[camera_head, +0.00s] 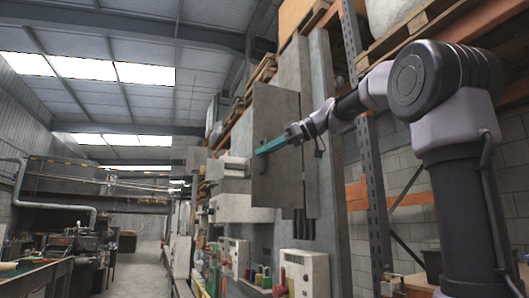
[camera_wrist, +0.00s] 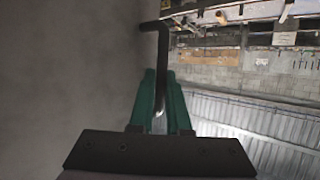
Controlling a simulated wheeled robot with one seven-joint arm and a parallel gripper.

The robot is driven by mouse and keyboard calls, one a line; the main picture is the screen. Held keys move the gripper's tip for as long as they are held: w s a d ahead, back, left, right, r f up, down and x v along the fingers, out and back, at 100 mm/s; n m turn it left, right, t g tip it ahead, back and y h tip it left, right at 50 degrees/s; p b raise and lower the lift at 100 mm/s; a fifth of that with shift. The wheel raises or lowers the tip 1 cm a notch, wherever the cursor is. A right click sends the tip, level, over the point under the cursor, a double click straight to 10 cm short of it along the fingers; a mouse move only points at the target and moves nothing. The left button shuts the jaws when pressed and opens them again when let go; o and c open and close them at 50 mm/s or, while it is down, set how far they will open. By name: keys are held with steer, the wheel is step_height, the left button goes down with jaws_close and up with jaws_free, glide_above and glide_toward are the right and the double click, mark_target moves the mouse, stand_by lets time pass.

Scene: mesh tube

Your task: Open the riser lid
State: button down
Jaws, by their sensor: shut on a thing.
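The riser lid (camera_head: 277,115) is a flat grey rectangular panel on the tall grey riser, left of my arm in the head view. It looks angled out from the riser, but how far is hard to tell. In the wrist view the lid (camera_wrist: 65,80) is a blurred grey surface filling the left side. A dark bent handle (camera_wrist: 163,45) stands beside that surface. My gripper (camera_head: 262,150) has green fingers and reaches across the lid's face. In the wrist view my gripper (camera_wrist: 160,80) is shut around the handle's lower part, which the fingers partly hide.
Grey boxes (camera_head: 235,207) and a lower box with red and green parts (camera_head: 305,272) stand along the wall. A steel rack post (camera_head: 365,150) and orange beams rise behind my arm. An aisle (camera_head: 140,265) runs open at the left, beside a workbench (camera_head: 35,280).

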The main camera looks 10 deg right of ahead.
steer(key=c, duration=1.2)
jaws_free()
steer(key=shift+o, duration=0.2)
steer(key=v, duration=1.1)
steer(key=s+d+f+m+h, duration=0.1)
steer(key=s+f+m+h, duration=0.2)
steer(key=f, duration=0.9)
steer(key=s+f+m+h, duration=0.3)
steer(key=s+f+m, duration=0.3)
steer(key=f, duration=0.7)
steer(key=s+d+f+m+t+h, duration=0.1)
steer(key=s+f+m+h, duration=0.3)
steer(key=f, duration=0.9)
steer(key=s+m, duration=0.1)
steer(key=m, duration=0.2)
steer(key=shift+s+d+m, duration=0.25)
steer(key=shift+d+m, duration=0.1)
steer(key=shift+m, duration=0.05)
